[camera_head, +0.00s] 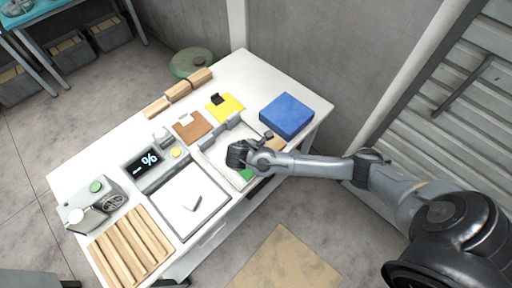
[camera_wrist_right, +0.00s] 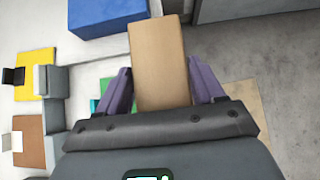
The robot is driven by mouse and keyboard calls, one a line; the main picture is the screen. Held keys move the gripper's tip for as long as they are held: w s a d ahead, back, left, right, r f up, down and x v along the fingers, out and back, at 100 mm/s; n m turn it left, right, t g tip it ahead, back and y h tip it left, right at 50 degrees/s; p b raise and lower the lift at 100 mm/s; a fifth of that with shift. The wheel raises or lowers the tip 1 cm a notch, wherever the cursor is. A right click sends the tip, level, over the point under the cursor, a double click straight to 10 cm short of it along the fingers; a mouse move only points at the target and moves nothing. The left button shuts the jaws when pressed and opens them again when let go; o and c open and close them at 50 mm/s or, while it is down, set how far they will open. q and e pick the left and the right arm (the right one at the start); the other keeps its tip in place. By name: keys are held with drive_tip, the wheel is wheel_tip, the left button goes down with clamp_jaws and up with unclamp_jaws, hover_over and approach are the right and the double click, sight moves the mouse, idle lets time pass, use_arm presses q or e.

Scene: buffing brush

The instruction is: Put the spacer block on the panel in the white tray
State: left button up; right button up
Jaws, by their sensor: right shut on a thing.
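A tan wooden block (camera_wrist_right: 158,60), which looks like the spacer block, is between the purple fingers of my right gripper (camera_wrist_right: 160,88) in the right wrist view. The gripper is shut on it, and the block sticks out toward the blue box. In the head view my right gripper (camera_head: 243,157) is over the table's right half, with the block (camera_head: 274,144) partly hidden behind the arm. A flat white tray or panel (camera_head: 178,208) at the table's front carries a small grey piece. Another pale surface lies under my gripper, mostly hidden. My left gripper is not in view.
A blue box (camera_head: 287,115) stands at the table's right end. A yellow sheet (camera_head: 226,107), a brown sheet (camera_head: 192,127) and grey fixtures lie behind the gripper.

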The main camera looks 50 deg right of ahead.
drive_tip(key=shift+s+d+f, duration=0.35)
drive_tip(key=shift+s+d, duration=0.1)
drive_tip(key=shift+a+f, duration=0.15)
drive_tip(key=shift+f, duration=0.2)
drive_tip(key=shift+w+a+f, duration=0.4)
drive_tip(key=shift+w+f, duration=0.1)
drive_tip(key=shift+w, duration=0.1)
drive_tip(key=shift+w+a+f, duration=0.35)
drive_tip(key=shift+w+f, duration=0.1)
drive_tip(key=shift+w, duration=0.1)
drive_tip(key=w+f, duration=0.1)
drive_tip(key=w, duration=0.1)
drive_tip(key=w+a+f+b, duration=0.1)
drive_tip(key=w+f, duration=0.1)
drive_tip(key=w+f+b, duration=0.1)
drive_tip(key=w, duration=0.2)
drive_tip(key=shift+a+f, duration=0.2)
drive_tip(key=shift+a, duration=0.2)
drive_tip(key=shift+w+a+f+b, duration=0.1)
drive_tip(key=shift+w+f+b, duration=0.25)
drive_tip(key=shift+w, duration=0.3)
wheel_tip(320, 180, down, 3)
drive_tip(key=shift+f+b, duration=0.2)
drive_tip(key=shift+b, duration=0.25)
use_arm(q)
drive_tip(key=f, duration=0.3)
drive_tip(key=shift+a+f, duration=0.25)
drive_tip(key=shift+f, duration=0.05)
use_arm(e)
drive_tip(key=shift+f, duration=0.25)
